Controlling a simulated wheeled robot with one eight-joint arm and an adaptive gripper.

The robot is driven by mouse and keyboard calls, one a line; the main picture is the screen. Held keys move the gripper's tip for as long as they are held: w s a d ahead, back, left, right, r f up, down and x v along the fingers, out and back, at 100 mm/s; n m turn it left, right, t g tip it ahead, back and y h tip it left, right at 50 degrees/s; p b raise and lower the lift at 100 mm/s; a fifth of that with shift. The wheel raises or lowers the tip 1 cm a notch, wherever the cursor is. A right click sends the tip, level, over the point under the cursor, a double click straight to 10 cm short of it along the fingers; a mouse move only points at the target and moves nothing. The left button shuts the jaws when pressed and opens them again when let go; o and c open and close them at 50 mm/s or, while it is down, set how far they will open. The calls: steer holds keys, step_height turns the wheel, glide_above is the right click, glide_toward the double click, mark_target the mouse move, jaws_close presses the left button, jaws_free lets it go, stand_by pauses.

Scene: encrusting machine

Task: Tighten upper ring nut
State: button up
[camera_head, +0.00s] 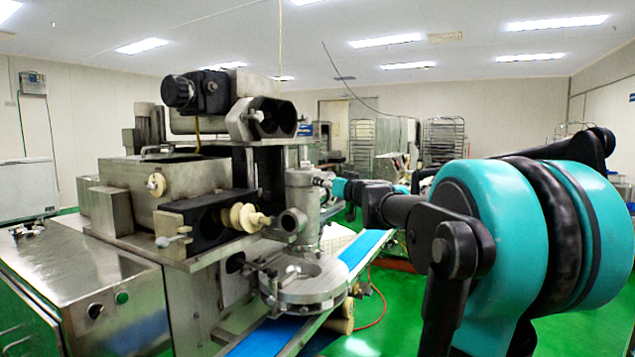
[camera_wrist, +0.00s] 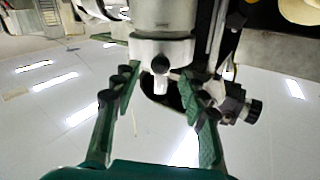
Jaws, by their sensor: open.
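The encrusting machine's upright metal cylinder (camera_head: 304,205) stands at the middle of the head view. A collar with small protruding handles, likely the upper ring nut (camera_head: 303,177), sits at its top. In the wrist view, which looks upside down, a pale metal collar (camera_wrist: 147,48) with a dark round end shows beneath a grey cylinder (camera_wrist: 165,14); I take it for the same ring nut. My gripper (camera_wrist: 163,82) is open, with its green fingers on either side of that collar. I cannot tell whether they touch it. In the head view my gripper (camera_head: 333,187) is small, right beside the cylinder's top.
A wide round metal flange (camera_head: 308,287) with clamps juts out below the cylinder. A blue conveyor belt (camera_head: 362,247) runs beneath and behind it. Cream-coloured rollers (camera_head: 245,218) stick out to the left. A dark motor-like knob (camera_wrist: 252,109) shows in the wrist view, near the right finger.

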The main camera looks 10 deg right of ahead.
steer(key=shift+x, duration=2.55)
jaws_close()
